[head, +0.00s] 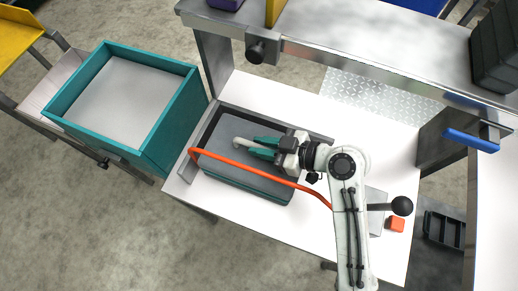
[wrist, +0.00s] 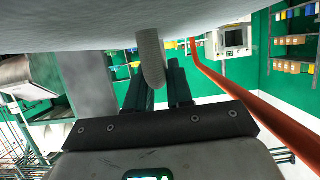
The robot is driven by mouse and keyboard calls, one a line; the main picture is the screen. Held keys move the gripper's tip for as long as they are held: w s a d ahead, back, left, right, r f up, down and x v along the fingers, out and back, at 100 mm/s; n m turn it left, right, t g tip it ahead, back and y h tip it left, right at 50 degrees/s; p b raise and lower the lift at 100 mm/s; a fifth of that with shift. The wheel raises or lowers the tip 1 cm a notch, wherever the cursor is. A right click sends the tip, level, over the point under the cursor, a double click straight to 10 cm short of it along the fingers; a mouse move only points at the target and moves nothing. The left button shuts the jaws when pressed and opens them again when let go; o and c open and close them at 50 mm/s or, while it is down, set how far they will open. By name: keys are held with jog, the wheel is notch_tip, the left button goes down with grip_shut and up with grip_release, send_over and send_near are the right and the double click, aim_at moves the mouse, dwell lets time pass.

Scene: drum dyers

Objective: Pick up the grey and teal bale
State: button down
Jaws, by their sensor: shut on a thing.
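The grey and teal bale (head: 240,182) lies in the left part of the white worktable, with a flat grey top and teal lower sides. A pale grey loop (head: 240,133) rises from its top. My gripper (head: 256,149) reaches in from the right, with its teal fingers at this loop. In the wrist view, my gripper (wrist: 158,75) is shut on the grey loop, which stands between the dark fingers. The bale's grey top (wrist: 110,25) fills the upper edge there. I cannot tell whether the bale is clear of the surface under it.
A dark grey wall (head: 285,120) borders the bale behind, with another at its left. An orange bar (head: 250,169) crosses above the bale. A teal bin (head: 175,125) stands left. A metal shelf (head: 350,55) overhangs behind. An orange block (head: 395,224) sits right.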

jog(key=shift+r, duration=0.7)
jog(key=s+d+r+p, duration=0.3)
jog(key=s+d+r, duration=0.4)
jog(key=s+r, duration=0.4)
jog(key=shift+s+d+r, duration=0.25)
jog(key=shift+s+r, duration=0.1)
jog(key=shift+r, duration=0.1)
